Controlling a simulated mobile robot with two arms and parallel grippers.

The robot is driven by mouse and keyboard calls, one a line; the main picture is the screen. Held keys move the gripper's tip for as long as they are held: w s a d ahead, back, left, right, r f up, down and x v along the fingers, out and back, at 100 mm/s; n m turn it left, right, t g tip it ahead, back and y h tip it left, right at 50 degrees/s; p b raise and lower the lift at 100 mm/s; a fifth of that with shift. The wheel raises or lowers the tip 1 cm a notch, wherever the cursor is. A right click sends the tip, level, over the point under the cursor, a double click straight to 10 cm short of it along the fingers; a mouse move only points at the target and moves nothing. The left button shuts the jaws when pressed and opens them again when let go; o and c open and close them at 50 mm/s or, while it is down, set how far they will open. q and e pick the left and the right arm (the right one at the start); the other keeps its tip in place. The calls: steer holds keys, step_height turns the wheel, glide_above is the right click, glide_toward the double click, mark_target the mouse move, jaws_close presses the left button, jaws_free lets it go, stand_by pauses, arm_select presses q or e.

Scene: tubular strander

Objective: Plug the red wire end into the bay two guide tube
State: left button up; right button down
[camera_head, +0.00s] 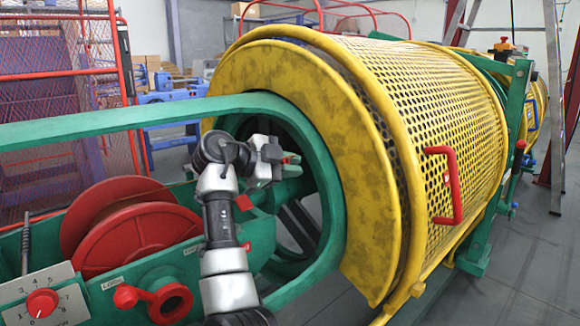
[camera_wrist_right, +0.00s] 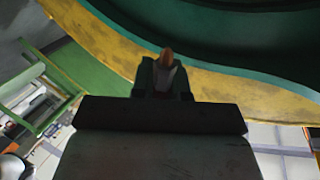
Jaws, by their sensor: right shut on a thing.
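My right gripper (camera_head: 284,158) is in front of the green frame's opening, left of the yellow drum. In the right wrist view its dark fingers (camera_wrist_right: 165,82) are shut on a small wire end (camera_wrist_right: 167,54) with a copper-orange tip pointing away from the palm. The rest of the wire is hidden, and its red colour is hard to make out here. A small red bit shows at the fingertips in the head view. I cannot pick out the bay two guide tube in either view. My left gripper is not in view.
The yellow perforated drum (camera_head: 430,110) with a red handle (camera_head: 442,187) fills the right. A green frame (camera_head: 120,124) arches around the opening. A red spool (camera_head: 140,238) and a knob panel (camera_head: 42,302) are at left. Grey floor (camera_head: 500,285) is clear at lower right.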

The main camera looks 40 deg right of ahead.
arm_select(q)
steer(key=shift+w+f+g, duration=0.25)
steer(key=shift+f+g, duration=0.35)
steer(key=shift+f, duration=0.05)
arm_select(e)
steer(key=shift+w+a+f, duration=0.1)
steer(key=shift+w+f, duration=0.85)
steer(key=shift+w, duration=0.15)
steer(key=shift+w+a+f, duration=0.1)
steer(key=shift+w+f, duration=0.8)
steer(key=shift+w, duration=0.2)
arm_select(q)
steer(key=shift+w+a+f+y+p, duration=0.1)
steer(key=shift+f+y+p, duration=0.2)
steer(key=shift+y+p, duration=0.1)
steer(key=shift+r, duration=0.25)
arm_select(e)
steer(key=shift+w+f, duration=0.35)
steer(key=shift+w, duration=0.1)
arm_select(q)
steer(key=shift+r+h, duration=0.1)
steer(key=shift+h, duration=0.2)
arm_select(e)
steer(key=shift+w+f, duration=0.3)
steer(key=shift+w, duration=0.1)
